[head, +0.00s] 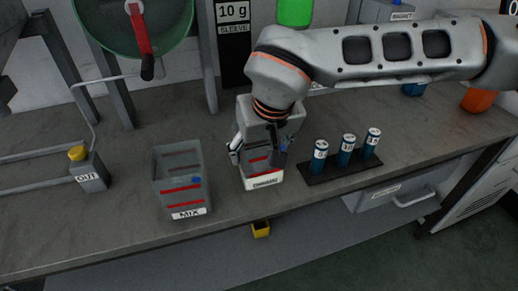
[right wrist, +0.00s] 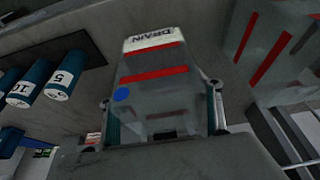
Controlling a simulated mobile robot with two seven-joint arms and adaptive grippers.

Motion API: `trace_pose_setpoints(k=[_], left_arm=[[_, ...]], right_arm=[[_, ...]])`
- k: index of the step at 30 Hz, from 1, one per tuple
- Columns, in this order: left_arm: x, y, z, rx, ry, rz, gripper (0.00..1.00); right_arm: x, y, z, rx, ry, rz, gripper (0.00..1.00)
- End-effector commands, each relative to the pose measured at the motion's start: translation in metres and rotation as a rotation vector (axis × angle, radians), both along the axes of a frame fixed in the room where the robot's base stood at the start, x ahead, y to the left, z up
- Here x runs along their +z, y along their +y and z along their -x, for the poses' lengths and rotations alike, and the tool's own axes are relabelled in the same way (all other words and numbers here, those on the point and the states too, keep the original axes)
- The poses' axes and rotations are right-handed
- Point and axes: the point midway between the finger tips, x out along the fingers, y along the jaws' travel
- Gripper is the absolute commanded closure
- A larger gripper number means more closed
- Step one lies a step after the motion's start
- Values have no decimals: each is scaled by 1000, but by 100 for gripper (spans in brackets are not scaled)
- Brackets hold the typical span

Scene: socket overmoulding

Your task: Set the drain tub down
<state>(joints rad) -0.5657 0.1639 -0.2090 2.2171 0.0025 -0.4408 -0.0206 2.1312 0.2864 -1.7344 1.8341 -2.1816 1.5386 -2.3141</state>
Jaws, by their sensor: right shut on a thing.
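The drain tub (head: 262,180) is a grey, see-through tub with red bands and a white label, near the front edge of the bench. The right wrist view shows the same tub (right wrist: 155,85) with its DRAIN label, two red bands and a blue dot. My right gripper (head: 258,155) comes down over it from above and is shut on it, one finger at each side (right wrist: 162,115). The tub looks upright and at or just above the bench top; I cannot tell whether its base touches. My left gripper is not in view.
A MIX tub (head: 182,182) stands left of the drain tub. A black rack (head: 342,167) with three blue labelled cylinders (head: 346,150) stands close on the right. A grey OUT block (head: 90,174) with a yellow top is far left. A small yellow box (head: 261,229) sits below the bench edge.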

Motion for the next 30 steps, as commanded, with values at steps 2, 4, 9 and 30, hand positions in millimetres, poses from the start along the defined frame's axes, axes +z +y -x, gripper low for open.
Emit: trace_pose_setpoints(k=[2, 4, 9, 30], left_arm=[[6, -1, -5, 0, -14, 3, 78], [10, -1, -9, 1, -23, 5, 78], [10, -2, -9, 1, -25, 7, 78], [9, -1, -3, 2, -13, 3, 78]], right_arm=[[1, 0, 0, 1, -5, -1, 67], [1, 0, 0, 1, -6, -1, 67], [1, 0, 0, 1, -6, -1, 67], [27, -3, 7, 1, -13, 0, 19]])
